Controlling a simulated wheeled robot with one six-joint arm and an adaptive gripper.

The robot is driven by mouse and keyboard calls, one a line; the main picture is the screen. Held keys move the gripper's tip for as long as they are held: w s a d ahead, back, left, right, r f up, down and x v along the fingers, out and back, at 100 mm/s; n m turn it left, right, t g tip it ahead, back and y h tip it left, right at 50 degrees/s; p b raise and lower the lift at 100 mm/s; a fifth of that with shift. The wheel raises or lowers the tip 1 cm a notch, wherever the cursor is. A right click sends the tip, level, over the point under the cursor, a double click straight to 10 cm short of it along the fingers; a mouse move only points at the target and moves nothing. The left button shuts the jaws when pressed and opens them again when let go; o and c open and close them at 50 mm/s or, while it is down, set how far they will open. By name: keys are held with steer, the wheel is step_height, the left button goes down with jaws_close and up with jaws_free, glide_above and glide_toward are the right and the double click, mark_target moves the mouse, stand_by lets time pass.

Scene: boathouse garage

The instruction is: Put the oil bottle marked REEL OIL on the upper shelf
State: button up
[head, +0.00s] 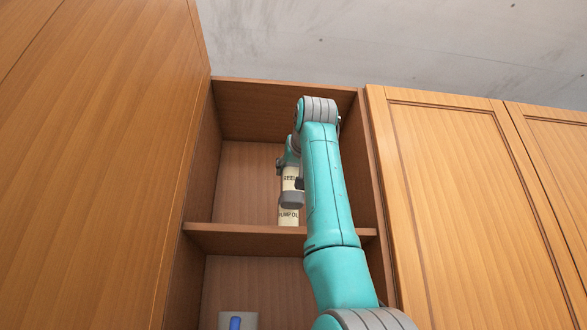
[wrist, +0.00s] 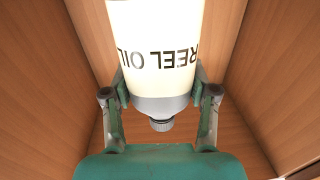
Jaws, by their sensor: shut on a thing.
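The REEL OIL bottle (wrist: 152,60) has a cream body, black lettering, a grey shoulder and a dark cap. In the wrist view its lettering is upside down and its cap points to the bottom of the picture. My gripper (wrist: 160,92) is shut on it, one finger on each side. In the head view the bottle (head: 291,174) is partly hidden by my gripper (head: 291,190), inside the upper compartment above the upper shelf (head: 240,238). Contact between the held bottle and the shelf cannot be told.
Cabinet walls stand close on both sides. The shelf's left part looks clear. A pale object with a blue part (head: 237,321) is in the lower compartment.

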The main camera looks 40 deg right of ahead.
mark_target(292, 206)
steer(key=shift+f, duration=2.95)
steer(key=shift+f, duration=0.2)
steer(key=o, duration=1.5)
steer(key=v, duration=1.2)
jaws_close()
